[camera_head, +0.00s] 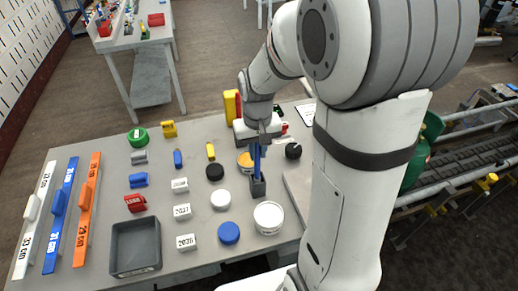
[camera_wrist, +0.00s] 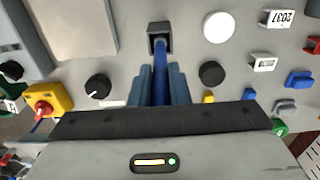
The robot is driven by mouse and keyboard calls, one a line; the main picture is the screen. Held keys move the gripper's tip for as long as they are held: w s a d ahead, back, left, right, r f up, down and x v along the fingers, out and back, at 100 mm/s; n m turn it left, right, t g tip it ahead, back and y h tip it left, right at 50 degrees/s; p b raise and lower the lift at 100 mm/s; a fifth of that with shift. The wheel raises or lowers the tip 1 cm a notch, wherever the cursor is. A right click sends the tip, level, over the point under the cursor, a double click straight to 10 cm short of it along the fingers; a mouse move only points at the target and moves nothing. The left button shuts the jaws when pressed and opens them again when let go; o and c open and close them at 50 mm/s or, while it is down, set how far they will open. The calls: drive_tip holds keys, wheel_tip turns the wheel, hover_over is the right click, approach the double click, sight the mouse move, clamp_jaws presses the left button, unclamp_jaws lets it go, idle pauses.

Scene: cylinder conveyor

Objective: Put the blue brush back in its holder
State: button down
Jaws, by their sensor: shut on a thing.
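The blue brush (camera_head: 257,163) is upright between the fingers of my gripper (camera_head: 258,146), which is shut on it. The brush (camera_wrist: 160,84) also shows between the two fingers (camera_wrist: 161,68) in the wrist view. The dark grey square holder (camera_head: 258,188) stands on the table right below the brush, and it shows at the top middle of the wrist view (camera_wrist: 159,29). The brush's lower end lines up with the holder's opening and meets it in both views. I cannot tell how deep it sits inside.
A white round tub (camera_head: 268,217) stands in front of the holder. Round lids, labelled blocks and a grey bin (camera_head: 136,247) lie to the left. A black knob (camera_head: 293,150) and a light panel (camera_head: 297,190) are on the right, with a conveyor (camera_head: 470,150) beyond.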

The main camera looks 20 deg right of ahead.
drive_tip(key=shift+f+b, duration=0.45)
drive_tip(key=shift+f, duration=0.1)
drive_tip(key=c, duration=1.3)
unclamp_jaws()
wheel_tip(320, 180, up, 8)
drive_tip(key=shift+f, duration=0.1)
drive_tip(key=s+r+t, duration=0.1)
drive_tip(key=s+t, duration=0.2)
drive_tip(key=s, duration=1)
drive_tip(key=shift+s+d+r, duration=0.25)
drive_tip(key=shift+s+r, duration=0.1)
